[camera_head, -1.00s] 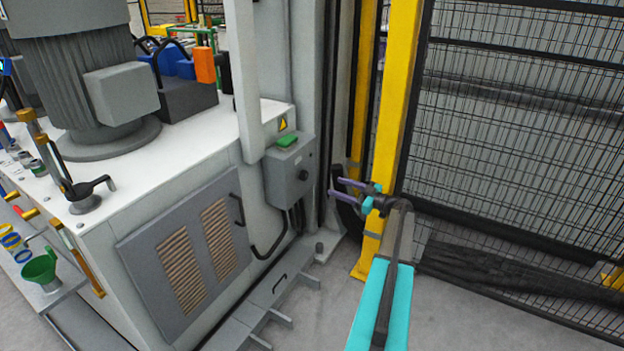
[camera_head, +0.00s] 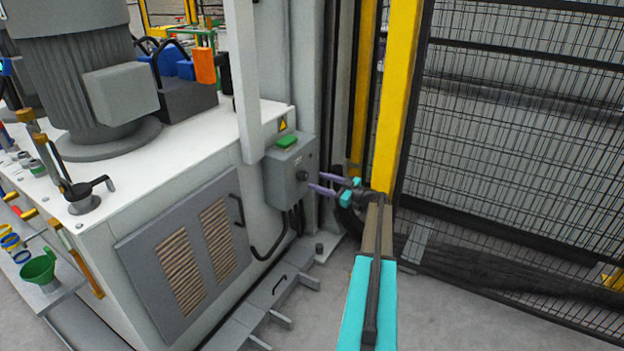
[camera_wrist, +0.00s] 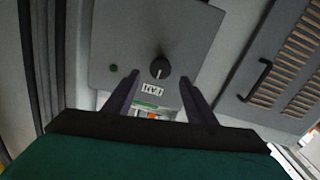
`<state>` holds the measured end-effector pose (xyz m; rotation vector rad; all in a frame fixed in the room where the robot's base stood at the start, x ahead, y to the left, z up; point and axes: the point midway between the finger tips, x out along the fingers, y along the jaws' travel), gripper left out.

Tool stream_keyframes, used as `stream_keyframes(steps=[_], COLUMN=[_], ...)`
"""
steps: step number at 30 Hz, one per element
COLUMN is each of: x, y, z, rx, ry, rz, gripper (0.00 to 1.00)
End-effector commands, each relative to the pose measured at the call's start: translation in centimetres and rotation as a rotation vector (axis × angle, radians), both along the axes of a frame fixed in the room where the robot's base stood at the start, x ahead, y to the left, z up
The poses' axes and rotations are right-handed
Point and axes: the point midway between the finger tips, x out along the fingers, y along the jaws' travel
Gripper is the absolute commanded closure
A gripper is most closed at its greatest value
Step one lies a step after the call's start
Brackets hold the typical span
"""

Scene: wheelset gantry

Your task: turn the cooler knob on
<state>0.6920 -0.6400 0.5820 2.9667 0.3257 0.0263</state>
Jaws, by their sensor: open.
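The cooler knob (camera_head: 303,175) is a round black knob on the front of a grey control box (camera_head: 285,190) at the side of the white cabinet. In the wrist view the knob (camera_wrist: 160,68) shows a white pointer line, with a small label below it. My gripper (camera_head: 320,182) is open and empty, its two purple fingers pointing at the box just right of the knob. In the wrist view my gripper (camera_wrist: 160,85) has a finger to each side of the knob's line. The fingers appear apart from the knob; the exact gap is hard to tell.
A green block (camera_head: 287,141) sits on top of the box. A vented panel (camera_head: 187,255) with a black handle is left of it. Grey floor (camera_head: 460,325) lies in front.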

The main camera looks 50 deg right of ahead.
Motion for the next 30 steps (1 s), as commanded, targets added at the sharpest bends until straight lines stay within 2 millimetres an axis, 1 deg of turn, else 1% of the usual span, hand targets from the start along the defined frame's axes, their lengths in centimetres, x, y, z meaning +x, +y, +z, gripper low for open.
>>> stream_keyframes(steps=[1, 6, 12, 16, 24, 26, 30], x=[0.8, 3.0, 4.8, 5.1, 5.2, 5.2, 5.2], y=[0.1, 0.6, 1.0, 1.1, 1.1, 1.1, 1.1], z=[0.0, -0.1, -0.1, 0.0, 0.0, 0.0, 0.0], rx=[0.0, 0.0, 0.0, 0.0, 0.0, 0.0, 0.0], ry=[0.0, 0.0, 0.0, 0.001, 0.001, 0.0, 0.0], rz=[0.002, 0.001, 0.001, 0.0, 0.0, 0.0, 0.0], gripper=[0.49, 0.49, 0.49, 0.49, 0.49, 0.58, 0.81])
